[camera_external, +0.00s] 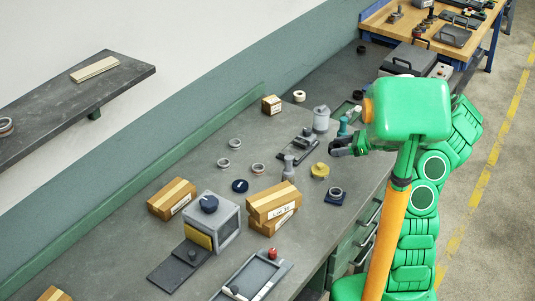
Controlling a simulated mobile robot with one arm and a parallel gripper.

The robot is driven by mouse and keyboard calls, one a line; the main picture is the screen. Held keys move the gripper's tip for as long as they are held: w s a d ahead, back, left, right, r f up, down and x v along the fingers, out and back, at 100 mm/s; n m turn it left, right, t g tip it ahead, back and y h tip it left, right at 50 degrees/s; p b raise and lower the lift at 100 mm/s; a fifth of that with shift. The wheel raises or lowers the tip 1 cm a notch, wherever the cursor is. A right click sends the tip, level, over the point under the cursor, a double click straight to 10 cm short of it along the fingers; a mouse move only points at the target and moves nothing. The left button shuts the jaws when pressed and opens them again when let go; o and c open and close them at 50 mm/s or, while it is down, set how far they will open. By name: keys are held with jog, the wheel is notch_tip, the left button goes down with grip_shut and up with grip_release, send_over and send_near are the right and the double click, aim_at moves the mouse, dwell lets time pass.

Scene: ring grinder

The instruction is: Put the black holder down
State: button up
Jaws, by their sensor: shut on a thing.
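My gripper (343,146) is small and dark in the external view, above the right part of the grey bench (215,265). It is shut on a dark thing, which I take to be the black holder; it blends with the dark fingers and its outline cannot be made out. A black flat tray with a grey part (293,154) lies on the bench to the left of the gripper. My green arm and head cover the area right of the gripper.
Near the gripper stand a grey cylinder (321,119), a grey post (288,168), a yellow round piece (320,171) and a ring on a dark blue square (335,195). Cardboard boxes (272,201) and a grey machine (211,222) stand further left. Bare bench lies around the small rings.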

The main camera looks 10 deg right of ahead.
aim_at(336, 162)
jog(key=shift+w+a+f, duration=0.1)
jog(key=shift+w+f, duration=0.55)
jog(key=shift+f, duration=0.2)
jog(key=shift+w+f, duration=0.65)
jog(key=shift+f, duration=1.5)
jog(key=o, duration=0.8)
jog(key=shift+f, duration=0.15)
